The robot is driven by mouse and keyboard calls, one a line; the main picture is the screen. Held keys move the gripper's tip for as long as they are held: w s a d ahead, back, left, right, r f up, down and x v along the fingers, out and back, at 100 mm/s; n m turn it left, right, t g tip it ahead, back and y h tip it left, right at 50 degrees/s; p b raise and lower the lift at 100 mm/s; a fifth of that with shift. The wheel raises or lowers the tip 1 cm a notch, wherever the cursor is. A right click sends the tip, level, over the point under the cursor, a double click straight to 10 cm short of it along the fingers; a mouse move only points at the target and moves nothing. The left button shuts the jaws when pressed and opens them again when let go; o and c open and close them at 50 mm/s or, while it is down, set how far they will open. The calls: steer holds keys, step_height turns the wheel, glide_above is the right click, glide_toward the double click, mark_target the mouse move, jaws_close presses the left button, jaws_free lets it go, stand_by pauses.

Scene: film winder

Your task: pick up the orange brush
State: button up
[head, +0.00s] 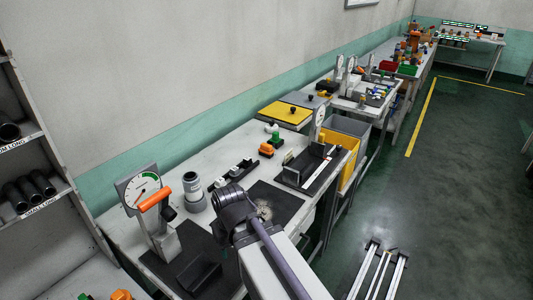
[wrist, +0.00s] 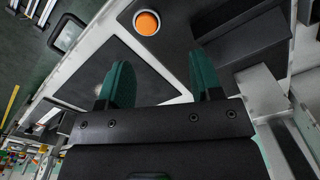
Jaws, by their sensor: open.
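My gripper (wrist: 160,78) is open in the wrist view, its two teal fingers apart with nothing between them. In the head view the dark end of my arm (head: 236,206) hangs over the bench, and its fingers cannot be made out. A small orange piece with a dark part (head: 266,149) lies on the bench top beyond my arm; it may be the brush, but it is too small to tell. A round orange shape (wrist: 147,22) shows beyond the fingers in the wrist view, over a dark surface; I cannot tell what it belongs to.
A dial device (head: 140,188) with an orange handle (head: 155,199) stands at the bench's near left. A grey cylinder (head: 193,190) stands beside it. A dark mat (head: 285,196) lies near my arm. A yellow board (head: 285,114) lies farther back.

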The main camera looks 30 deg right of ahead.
stand_by(0.3)
steer(key=o, duration=0.8)
steer(key=shift+r, duration=0.1)
